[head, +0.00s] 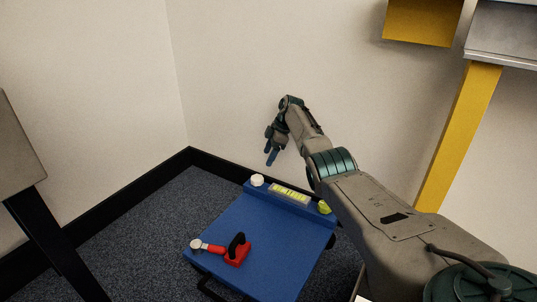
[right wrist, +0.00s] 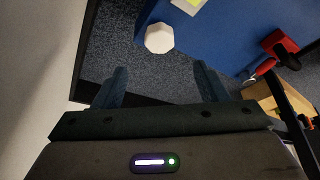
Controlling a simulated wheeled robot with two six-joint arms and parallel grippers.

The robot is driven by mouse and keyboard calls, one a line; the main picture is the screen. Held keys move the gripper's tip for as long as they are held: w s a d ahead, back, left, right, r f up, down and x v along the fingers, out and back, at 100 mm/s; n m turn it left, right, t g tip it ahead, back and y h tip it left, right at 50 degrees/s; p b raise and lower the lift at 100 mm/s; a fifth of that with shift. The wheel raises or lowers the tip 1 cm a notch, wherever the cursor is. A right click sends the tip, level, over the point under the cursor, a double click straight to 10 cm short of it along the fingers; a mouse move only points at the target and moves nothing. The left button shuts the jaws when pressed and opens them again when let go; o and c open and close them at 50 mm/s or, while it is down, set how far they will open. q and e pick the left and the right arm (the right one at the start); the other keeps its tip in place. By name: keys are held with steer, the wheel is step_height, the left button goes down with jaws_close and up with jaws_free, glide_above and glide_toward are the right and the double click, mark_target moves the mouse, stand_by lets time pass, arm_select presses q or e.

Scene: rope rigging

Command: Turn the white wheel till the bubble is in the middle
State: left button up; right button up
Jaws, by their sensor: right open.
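The white wheel (head: 257,181) sits at the far left corner of a blue table (head: 245,222). A pale yellow level vial (head: 290,194) lies along the table's far edge to its right; its bubble is too small to make out. My right gripper (head: 270,154) is above and slightly right of the wheel, pointing down, apart from it. In the right wrist view, the fingers (right wrist: 160,84) are spread and empty, with the white wheel (right wrist: 160,39) beyond their tips, near the middle. My left gripper is not in view.
A yellow-green knob (head: 324,208) sits at the vial's other end. The wall stands close behind the table. A yellow post (head: 455,135) rises at the right.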

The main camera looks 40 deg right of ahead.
mark_target(257, 178)
steer(key=a+f+n+b, duration=0.1)
steer(key=f+n, duration=0.2)
steer(key=n, duration=0.7)
steer(key=w+a+f+n+t+b, duration=0.1)
steer(key=f+n, duration=0.2)
steer(key=n, duration=0.8)
steer(key=w+a+f+n+h+b, duration=0.1)
steer(key=f+n, duration=0.3)
steer(key=n, duration=0.6)
steer(key=shift+a, duration=0.45)
